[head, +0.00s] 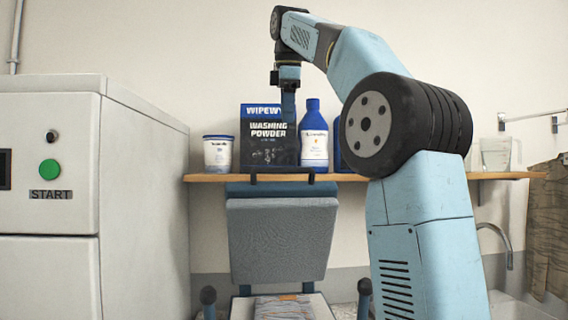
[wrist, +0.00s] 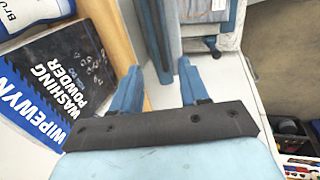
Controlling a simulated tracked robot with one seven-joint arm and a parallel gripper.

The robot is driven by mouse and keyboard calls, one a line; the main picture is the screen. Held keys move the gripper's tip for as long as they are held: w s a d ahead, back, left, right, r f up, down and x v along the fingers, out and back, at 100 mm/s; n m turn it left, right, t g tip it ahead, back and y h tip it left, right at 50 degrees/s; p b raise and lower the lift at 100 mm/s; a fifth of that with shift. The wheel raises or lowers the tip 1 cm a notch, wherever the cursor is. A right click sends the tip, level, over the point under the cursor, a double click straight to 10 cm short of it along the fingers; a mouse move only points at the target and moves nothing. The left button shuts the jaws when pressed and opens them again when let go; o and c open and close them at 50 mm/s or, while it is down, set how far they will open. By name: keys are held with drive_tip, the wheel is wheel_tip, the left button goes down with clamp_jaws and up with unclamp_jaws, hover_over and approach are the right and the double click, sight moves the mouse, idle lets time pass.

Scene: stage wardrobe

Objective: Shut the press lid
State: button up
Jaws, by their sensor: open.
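The press lid (head: 281,240) is a grey padded panel with a blue back edge. It stands steeply raised at the rear of the press, with a dark handle bar at its top. Below it the press bed (head: 318,306) holds a folded garment (head: 284,307). In the wrist view the lid's blue edge (wrist: 151,45) lies just ahead of my fingertips. My gripper (head: 289,112) hangs above the lid's top edge, in front of the shelf goods. Its two blue fingers (wrist: 158,78) are apart, with nothing held between them.
A wooden shelf (head: 215,178) behind the lid carries a washing powder box (head: 262,140), a white tub (head: 218,153) and a blue-capped bottle (head: 314,140). A white machine (head: 130,200) with a green start button stands left. A glass jug (head: 495,153) is at right.

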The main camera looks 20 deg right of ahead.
sight(286, 168)
drive_tip(key=x, duration=1.3)
drive_tip(key=shift+w+d+f, duration=0.15)
drive_tip(key=shift+f, duration=0.1)
drive_tip(key=shift+c, duration=0.3)
clamp_jaws()
